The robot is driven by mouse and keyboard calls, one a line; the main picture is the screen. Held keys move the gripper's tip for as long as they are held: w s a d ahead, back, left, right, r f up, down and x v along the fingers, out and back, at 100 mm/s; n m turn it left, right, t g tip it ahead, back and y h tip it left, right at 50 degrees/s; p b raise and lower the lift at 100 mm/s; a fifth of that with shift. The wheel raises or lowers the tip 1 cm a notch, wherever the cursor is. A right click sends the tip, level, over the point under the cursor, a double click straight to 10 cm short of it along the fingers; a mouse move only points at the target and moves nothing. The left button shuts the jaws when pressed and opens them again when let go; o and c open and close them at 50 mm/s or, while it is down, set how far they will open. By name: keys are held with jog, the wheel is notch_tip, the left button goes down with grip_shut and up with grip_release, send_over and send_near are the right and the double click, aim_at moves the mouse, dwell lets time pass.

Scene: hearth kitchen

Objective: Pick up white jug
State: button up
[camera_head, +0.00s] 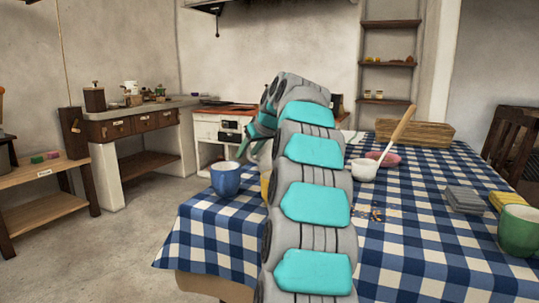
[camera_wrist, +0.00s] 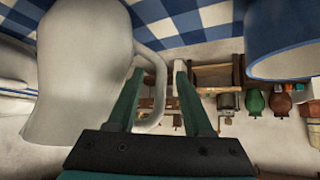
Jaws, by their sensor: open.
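The white jug (camera_wrist: 78,75) fills the left of the wrist view, close to the camera, with its looped handle (camera_wrist: 163,95) reaching toward the middle. My gripper (camera_wrist: 160,68) is open, and its two dark green fingers appear on either side of the handle's outer part. I cannot tell whether they touch it. In the head view my grey and teal arm reaches over the table's left part and hides most or all of the jug.
A blue mug (camera_head: 225,179) stands near the table's left edge, left of my arm; it also shows in the wrist view (camera_wrist: 285,45).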

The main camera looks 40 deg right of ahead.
jog(key=shift+c, duration=0.3)
grip_shut()
dwell(1.0)
